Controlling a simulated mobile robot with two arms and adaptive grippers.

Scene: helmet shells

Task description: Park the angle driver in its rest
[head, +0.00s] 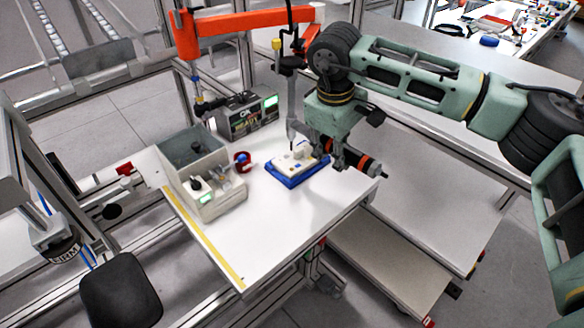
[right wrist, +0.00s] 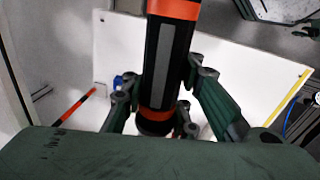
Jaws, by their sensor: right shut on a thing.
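The angle driver (head: 352,157), a dark tool with orange bands, is in my right gripper (head: 338,150), roughly level above the right part of the white table. In the right wrist view the driver (right wrist: 168,62) runs between the fingers of the gripper (right wrist: 162,92), which are shut on its body. The driver's tip points to the right in the head view. I cannot tell for sure which thing is its rest; a small red holder with a blue part (head: 243,161) stands beside the grey bin. My left gripper is not in view.
A blue fixture (head: 287,181) with a white part (head: 295,158) lies left of the driver. A grey bin unit (head: 190,160) and a controller box (head: 246,119) stand further left and back. An orange overhead arm (head: 228,30) carries a hanging tool. The table front (head: 262,238) is clear.

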